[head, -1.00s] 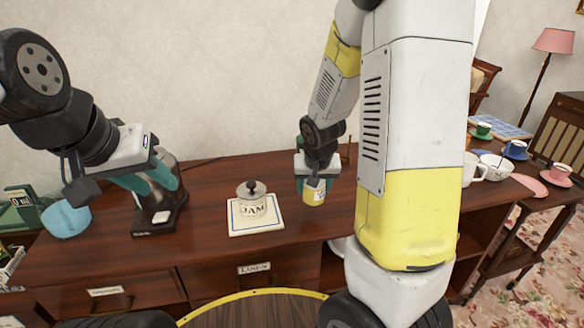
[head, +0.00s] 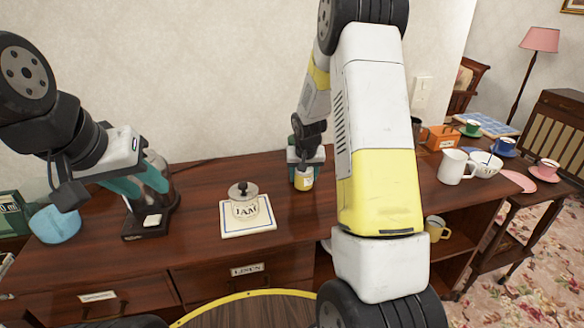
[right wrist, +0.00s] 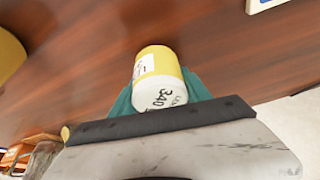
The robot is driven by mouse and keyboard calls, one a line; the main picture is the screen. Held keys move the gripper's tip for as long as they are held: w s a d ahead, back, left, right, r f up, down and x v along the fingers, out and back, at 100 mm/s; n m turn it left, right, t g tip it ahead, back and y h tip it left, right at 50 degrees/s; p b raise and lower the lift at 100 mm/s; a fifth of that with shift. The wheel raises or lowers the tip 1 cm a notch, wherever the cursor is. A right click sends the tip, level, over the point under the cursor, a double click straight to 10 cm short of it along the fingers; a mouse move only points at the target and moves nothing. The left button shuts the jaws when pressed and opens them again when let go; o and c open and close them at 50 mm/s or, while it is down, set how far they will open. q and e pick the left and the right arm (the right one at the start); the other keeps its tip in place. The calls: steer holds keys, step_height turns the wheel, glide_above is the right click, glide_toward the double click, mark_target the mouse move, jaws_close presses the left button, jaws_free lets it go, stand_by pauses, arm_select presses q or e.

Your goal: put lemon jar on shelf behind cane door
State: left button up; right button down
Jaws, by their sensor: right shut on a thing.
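The lemon jar (head: 303,181), small and yellow with a white end, is in my right gripper (head: 305,167) above or on the sideboard top (head: 205,180); I cannot tell if it touches. In the right wrist view the jar (right wrist: 158,75) sits between teal fingers, with "340" on its white end. My left gripper (head: 141,187) is open, with fingers apart in front of a glass-topped appliance. An open shelf compartment (head: 452,243) shows at the sideboard's right, partly behind my right arm. I cannot make out a cane door.
A white jug (head: 455,168) and bowl (head: 484,164) stand at the right end. A yellow mug (head: 436,229) is in the open compartment. A blue round object (head: 62,223) lies far left.

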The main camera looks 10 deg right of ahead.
steer(key=shift+f, duration=0.15)
steer(key=c, duration=0.5)
jaws_free()
